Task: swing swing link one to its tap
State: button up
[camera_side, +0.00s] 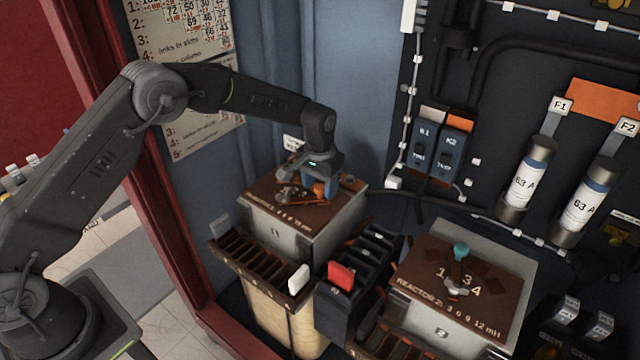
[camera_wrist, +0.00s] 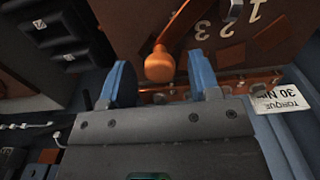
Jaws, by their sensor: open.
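A swing link with an orange ball knob (camera_wrist: 160,65) sits on the brown top plate. Its copper arm (camera_wrist: 181,22) runs up and right toward a metal pivot; the far end is cut off by the frame. Tap numbers 1, 2 and 3 (camera_wrist: 226,12) are printed to its right. My gripper (camera_wrist: 162,78) is open, with one blue finger on each side of the knob and a gap visible beside each. In the side view, my gripper (camera_side: 318,186) points down over the left reactor's brown top (camera_side: 262,198), close to the orange knob. The fingers partly hide the link there.
Reactor 2 (camera_side: 412,285), with a teal knob (camera_side: 461,250), stands at the right. A rack with a red piece (camera_side: 341,275) sits between the reactors. A slotted brown rack (camera_side: 250,262) fronts the left reactor. A torque tag (camera_wrist: 284,103) lies right of my gripper.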

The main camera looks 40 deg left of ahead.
jog(key=shift+f, duration=0.1)
grip_shut()
dwell(0.5)
